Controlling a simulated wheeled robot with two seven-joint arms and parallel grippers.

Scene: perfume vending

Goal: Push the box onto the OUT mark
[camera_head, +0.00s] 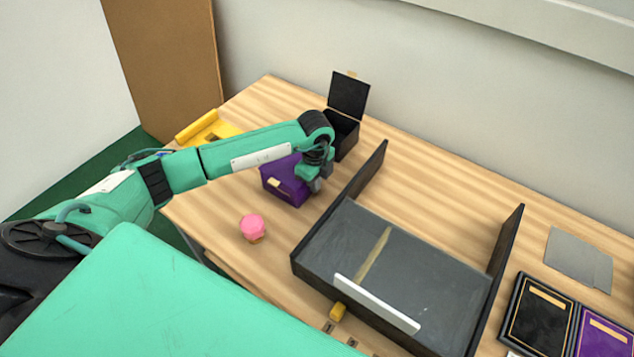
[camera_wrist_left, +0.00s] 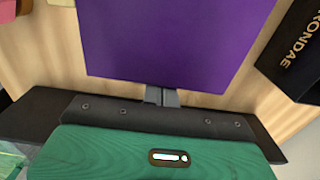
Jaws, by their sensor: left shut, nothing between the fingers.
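A purple box (camera_head: 285,182) with a small pale label stands on the wooden table, left of the dark tray. It fills the upper middle of the left wrist view (camera_wrist_left: 175,40). My left gripper (camera_head: 315,184) is shut and empty at the box's right side in the head view. In the left wrist view its fingertips (camera_wrist_left: 161,97) lie together at the box's near edge; I cannot tell whether they touch it. I cannot make out an OUT mark in either view. My right gripper is not in view.
A black open-lidded box (camera_head: 345,132) stands behind my gripper. A grey tray (camera_head: 430,275) with black side walls and a white bar (camera_head: 376,304) lies to the right. A pink object (camera_head: 252,228) stands in front of the purple box. A yellow object (camera_head: 207,130) is at the back left.

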